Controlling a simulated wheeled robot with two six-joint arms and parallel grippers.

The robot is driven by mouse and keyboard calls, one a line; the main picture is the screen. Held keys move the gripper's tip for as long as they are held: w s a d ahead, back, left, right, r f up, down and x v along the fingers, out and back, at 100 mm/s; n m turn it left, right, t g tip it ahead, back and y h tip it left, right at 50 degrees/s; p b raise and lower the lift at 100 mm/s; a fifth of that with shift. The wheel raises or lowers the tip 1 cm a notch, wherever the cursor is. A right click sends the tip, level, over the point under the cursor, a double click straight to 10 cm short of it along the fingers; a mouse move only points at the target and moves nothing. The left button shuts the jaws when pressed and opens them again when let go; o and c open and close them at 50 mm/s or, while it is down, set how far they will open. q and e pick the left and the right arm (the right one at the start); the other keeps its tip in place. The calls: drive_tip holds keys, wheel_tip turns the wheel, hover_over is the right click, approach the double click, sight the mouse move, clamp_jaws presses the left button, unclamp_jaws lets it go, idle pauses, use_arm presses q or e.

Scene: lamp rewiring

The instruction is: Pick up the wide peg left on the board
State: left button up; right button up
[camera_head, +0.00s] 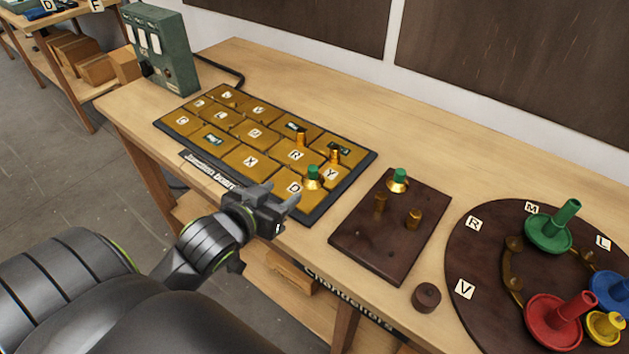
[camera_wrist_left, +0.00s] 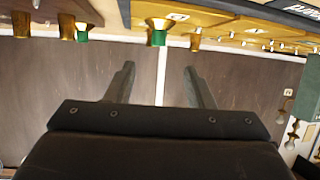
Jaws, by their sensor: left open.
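The junction board (camera_head: 250,162) carries gold lettered tiles and a few brass pegs. A wide brass peg with a green top (camera_head: 313,178) stands near tile D at the board's front right edge. Two slimmer brass pegs stand behind it, near tiles R (camera_head: 301,138) and Y (camera_head: 335,155). My left gripper (camera_head: 284,205) is open and empty, just in front of the board's near edge, left of the green-topped peg. In the left wrist view, inverted, my open fingers (camera_wrist_left: 160,82) show with green-and-brass pegs (camera_wrist_left: 158,32) beyond them. My right gripper is out of view.
A dark brown block (camera_head: 350,238) holds a green-topped brass peg (camera_head: 399,180) and two brass posts. A round dark plate (camera_head: 480,270) with coloured cups is at the right. A small dark knob (camera_head: 426,297) lies between. A green switch box (camera_head: 162,50) stands at the back left.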

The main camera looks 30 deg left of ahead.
use_arm(q)
drive_tip(key=b, duration=0.6)
approach(310, 174)
drive_tip(key=shift+w+a+f, duration=0.15)
drive_tip(key=shift+w+f, duration=0.3)
drive_tip(key=shift+w, duration=0.45)
drive_tip(key=x, duration=0.5)
drive_tip(key=shift+w, duration=0.15)
drive_tip(key=x, duration=0.4)
drive_tip(key=shift+w, duration=0.1)
clamp_jaws()
